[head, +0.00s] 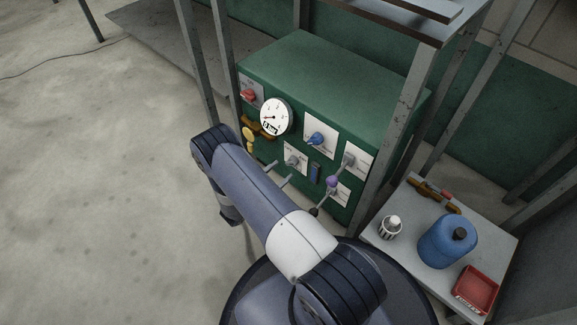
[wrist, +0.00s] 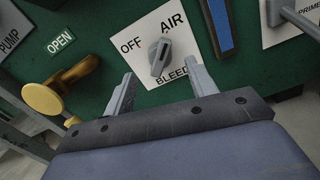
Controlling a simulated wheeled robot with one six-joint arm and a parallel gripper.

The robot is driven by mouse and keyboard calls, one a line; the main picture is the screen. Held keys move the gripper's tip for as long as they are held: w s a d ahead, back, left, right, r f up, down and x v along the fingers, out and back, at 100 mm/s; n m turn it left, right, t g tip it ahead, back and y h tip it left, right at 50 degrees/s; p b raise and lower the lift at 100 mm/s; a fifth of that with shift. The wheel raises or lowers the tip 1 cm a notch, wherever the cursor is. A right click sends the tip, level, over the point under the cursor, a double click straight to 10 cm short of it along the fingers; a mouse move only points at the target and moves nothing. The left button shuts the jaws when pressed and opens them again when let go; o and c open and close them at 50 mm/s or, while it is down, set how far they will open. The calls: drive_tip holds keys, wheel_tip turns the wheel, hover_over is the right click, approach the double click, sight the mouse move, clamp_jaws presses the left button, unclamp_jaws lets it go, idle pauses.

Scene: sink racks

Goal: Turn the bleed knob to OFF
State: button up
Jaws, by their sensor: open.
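The bleed knob (wrist: 160,56) is a grey winged knob on a white plate (wrist: 138,22) marked OFF, AIR and BLEED. Its wing runs nearly up and down in the wrist view, its upper end near AIR and to the right of OFF. In the head view the knob (head: 292,160) is small, on the lower front of the green panel. My gripper (wrist: 161,82) is open and empty, one finger low on each side of the knob. The fingers look apart from it. The gripper also shows in the head view (head: 279,173), just in front of the plate.
A yellow valve handle (wrist: 43,101) sticks out left of the knob, near an OPEN label. A blue bar (wrist: 219,28) is at the right. A gauge (head: 275,117), blue knob (head: 316,138) and purple-knobbed lever (head: 333,181) are nearby. A frame post (head: 400,135) stands right.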

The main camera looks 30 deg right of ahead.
sight(290, 164)
drive_tip(key=b+x, duration=0.1)
drive_tip(key=x, duration=0.4)
drive_tip(key=shift+c, duration=0.5)
drive_tip(key=c, duration=0.9)
